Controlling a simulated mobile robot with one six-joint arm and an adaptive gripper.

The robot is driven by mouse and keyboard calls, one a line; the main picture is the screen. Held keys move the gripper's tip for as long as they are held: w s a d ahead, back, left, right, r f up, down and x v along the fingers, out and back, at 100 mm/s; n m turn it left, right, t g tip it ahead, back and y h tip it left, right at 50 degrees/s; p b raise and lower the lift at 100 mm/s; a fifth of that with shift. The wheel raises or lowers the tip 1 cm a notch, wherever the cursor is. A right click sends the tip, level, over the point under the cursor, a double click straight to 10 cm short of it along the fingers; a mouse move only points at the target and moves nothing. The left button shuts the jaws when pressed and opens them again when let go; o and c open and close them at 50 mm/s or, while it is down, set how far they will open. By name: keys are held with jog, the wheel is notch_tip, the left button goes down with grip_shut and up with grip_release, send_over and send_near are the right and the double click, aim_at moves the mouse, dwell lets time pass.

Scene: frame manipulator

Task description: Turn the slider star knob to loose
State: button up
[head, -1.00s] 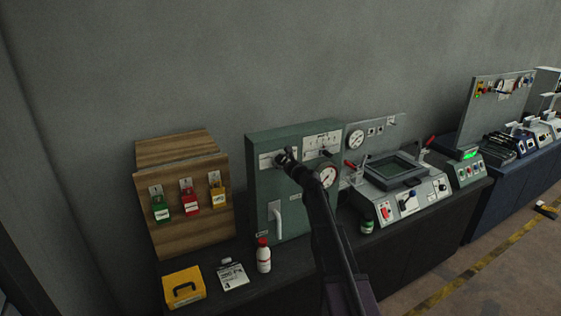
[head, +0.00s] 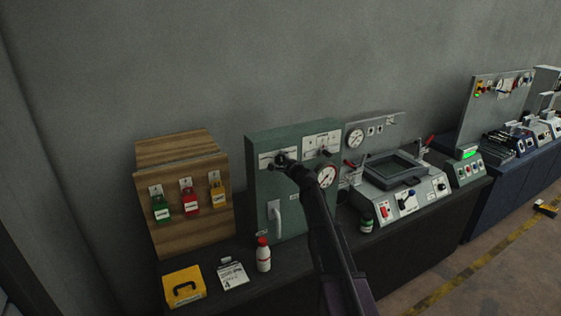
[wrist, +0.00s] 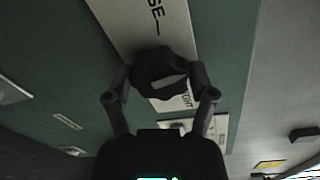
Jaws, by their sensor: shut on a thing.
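The black star knob (wrist: 160,66) sits on a white label plate (wrist: 120,22) on the green cabinet. A pale bar mark on the knob lies at a slant. The plate shows letters "SE" with a line above the knob and "GHT" at its lower right; the rest is hidden. My gripper (wrist: 160,83) has one finger on each side of the knob and is shut on it. In the head view, my gripper (head: 288,164) is at the upper front of the green cabinet (head: 262,190), and my arm covers part of the front.
A gauge (head: 326,175) and a second white plate (head: 322,143) are right of my gripper. A pale handle (head: 277,218) is below. A red-capped bottle (head: 264,256) stands on the bench. A wooden lock board (head: 188,232) is at left.

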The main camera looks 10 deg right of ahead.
jog(key=n, duration=0.6)
jog(key=shift+s+f+h, duration=0.1)
jog(key=shift+s+h, duration=0.05)
jog(key=shift+h, duration=0.15)
jog(key=n, duration=0.6)
jog(key=shift+a+t+b, duration=0.1)
jog(key=shift+t+b, duration=0.2)
jog(key=shift+b, duration=0.1)
jog(key=o, duration=0.9)
jog(key=shift+o, duration=0.8)
jog(key=shift+h, duration=0.3)
